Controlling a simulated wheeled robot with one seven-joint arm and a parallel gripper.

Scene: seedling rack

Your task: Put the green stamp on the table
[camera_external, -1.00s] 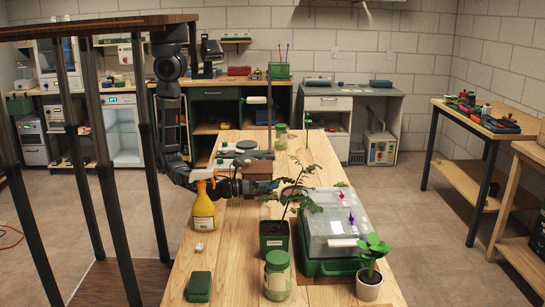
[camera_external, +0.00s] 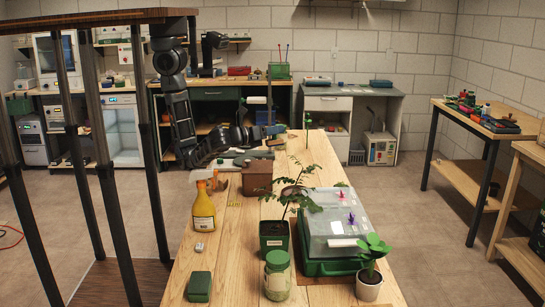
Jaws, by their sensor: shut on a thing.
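I cannot tell for certain which thing is the green stamp. A dark green block-like case (camera_external: 199,287) lies flat at the near left of the table. A brown box (camera_external: 257,177) stands mid-table, nearer the camera than my gripper.
Bare wood lies at centre left and the far right.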

